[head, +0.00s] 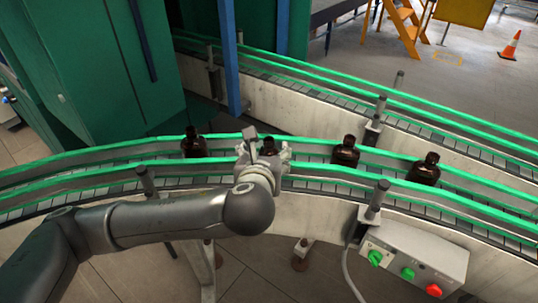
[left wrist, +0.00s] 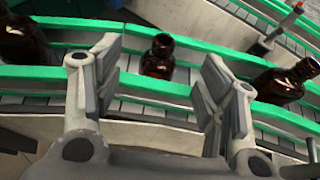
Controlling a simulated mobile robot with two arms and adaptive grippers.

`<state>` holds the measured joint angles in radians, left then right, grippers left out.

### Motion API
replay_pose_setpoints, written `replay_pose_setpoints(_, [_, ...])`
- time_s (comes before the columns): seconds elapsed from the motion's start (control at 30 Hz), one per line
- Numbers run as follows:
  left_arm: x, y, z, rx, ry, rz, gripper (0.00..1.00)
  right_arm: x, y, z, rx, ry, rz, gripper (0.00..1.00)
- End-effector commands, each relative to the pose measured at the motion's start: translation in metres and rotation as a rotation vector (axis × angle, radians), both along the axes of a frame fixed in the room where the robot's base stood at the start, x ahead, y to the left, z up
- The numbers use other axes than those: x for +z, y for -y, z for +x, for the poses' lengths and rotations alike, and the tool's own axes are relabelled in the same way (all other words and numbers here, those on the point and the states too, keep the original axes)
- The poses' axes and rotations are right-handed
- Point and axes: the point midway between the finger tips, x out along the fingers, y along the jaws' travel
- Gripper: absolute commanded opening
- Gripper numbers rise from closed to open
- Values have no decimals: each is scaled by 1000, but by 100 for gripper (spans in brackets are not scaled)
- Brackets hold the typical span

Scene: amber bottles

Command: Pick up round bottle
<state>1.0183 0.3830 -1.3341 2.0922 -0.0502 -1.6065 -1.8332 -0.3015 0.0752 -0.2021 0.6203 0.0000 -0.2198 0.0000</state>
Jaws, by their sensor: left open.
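Several dark amber bottles stand upright in a row on the conveyor. In the head view one bottle (head: 268,147) is partly hidden behind my left gripper (head: 262,150). In the left wrist view that bottle (left wrist: 158,58) stands beyond and between the two open fingers of my left gripper (left wrist: 155,85), with nothing held. Other bottles stand to its left (head: 194,143) and to its right (head: 345,153), with one more farther right (head: 424,170). In the left wrist view a bottle is at the left edge (left wrist: 22,42) and another at the right (left wrist: 290,82). My right gripper is out of view.
Green guide rails (head: 95,178) run along both sides of the conveyor, in front of and behind the bottles. A control box (head: 412,258) with buttons and a grey post (head: 376,200) stand at the near right. A second conveyor (head: 440,118) runs behind.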

Motion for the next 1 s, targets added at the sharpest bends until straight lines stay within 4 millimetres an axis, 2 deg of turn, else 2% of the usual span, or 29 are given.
replay_pose_setpoints(0.27, [-6,2,17,1,-1,0,65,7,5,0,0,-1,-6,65])
replay_pose_setpoints(0.6, [-22,8,52,1,-2,-2,65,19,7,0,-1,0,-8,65])
replay_pose_setpoints(0.9, [-24,8,55,0,-1,-2,65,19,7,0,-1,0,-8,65])
replay_pose_setpoints(0.93, [-24,8,55,0,-1,-2,64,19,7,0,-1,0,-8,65])
replay_pose_setpoints(1.0, [-24,8,55,0,-1,-2,55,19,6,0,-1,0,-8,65])
